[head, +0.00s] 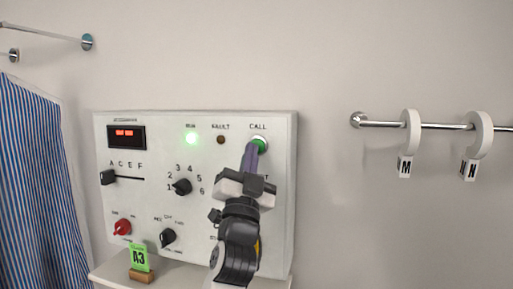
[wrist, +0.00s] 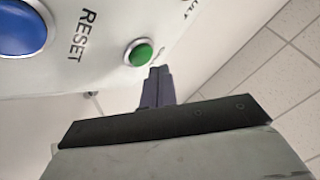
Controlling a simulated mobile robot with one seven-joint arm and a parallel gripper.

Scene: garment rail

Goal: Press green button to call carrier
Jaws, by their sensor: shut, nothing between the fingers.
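The green button (head: 260,143) sits in a pale ring under the word CALL, at the upper right of the white control panel (head: 275,125). It also shows in the wrist view (wrist: 140,54), near the top middle. My gripper (head: 252,150) is shut and empty, its fingers pointing at the panel. In the head view the fingertips overlap the lower part of the button. In the wrist view my fingertips (wrist: 158,70) appear just beside the button, with a small gap in the picture. I cannot tell whether they touch the panel.
A blue button (wrist: 22,28) marked RESET is near the green one. A green A3 tag (head: 140,257) stands on the ledge below. A rail (head: 385,124) with white rings is at right.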

